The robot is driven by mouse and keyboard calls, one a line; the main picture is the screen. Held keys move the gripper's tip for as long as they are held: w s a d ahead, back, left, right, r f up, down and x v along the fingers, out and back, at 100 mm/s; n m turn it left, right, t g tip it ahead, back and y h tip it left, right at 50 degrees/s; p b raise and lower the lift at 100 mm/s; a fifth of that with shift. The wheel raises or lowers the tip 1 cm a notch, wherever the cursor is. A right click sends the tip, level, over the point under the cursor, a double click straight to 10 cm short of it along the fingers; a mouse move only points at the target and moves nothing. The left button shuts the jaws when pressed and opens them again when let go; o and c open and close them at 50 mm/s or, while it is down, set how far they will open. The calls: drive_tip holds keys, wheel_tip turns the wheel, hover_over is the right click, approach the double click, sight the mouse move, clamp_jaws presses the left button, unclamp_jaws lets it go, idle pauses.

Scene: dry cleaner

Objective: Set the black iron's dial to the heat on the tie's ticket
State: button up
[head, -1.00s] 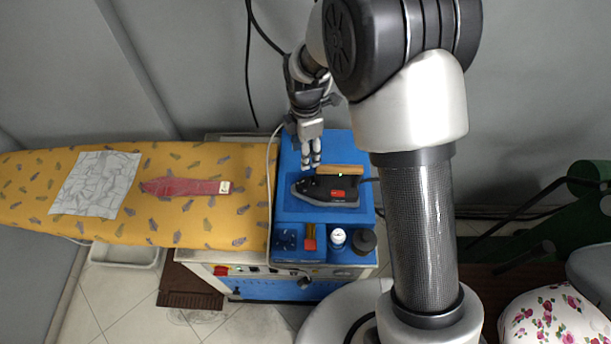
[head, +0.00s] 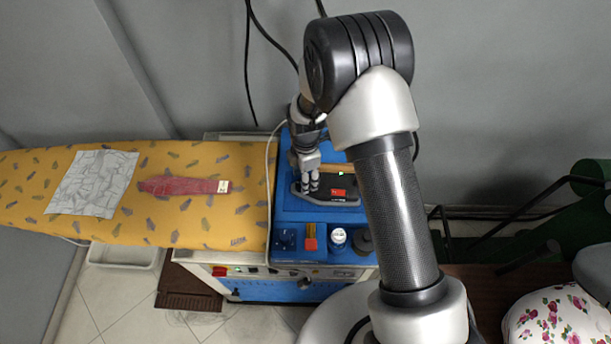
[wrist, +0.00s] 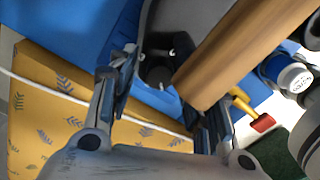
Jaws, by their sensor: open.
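The black iron (head: 348,187), with its wooden handle and a red patch, sits on the blue top of the ironing unit. My gripper (head: 310,188) is over the iron's left part in the head view. In the wrist view my open gripper (wrist: 163,84) has its fingers on either side of a small dark round part, likely the dial (wrist: 158,73), near the end of the wooden handle (wrist: 240,50). I cannot tell whether they touch it, and no dial marks are readable. The red tie (head: 180,186) lies on the board with a pale ticket (head: 223,186) at its right end, too small to read.
A grey patterned cloth (head: 95,183) lies on the yellow ironing board (head: 75,160). A white-capped bottle (head: 337,237), a red-and-yellow brush (head: 310,240) and a dark round item (head: 362,241) stand in the front tray. A pale cord runs between board and unit.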

clamp_jaws()
idle(0.5)
drive_tip(key=shift+m, duration=0.3)
drive_tip(key=shift+m+b, duration=0.75)
drive_tip(key=shift+m, duration=1.95)
unclamp_jaws()
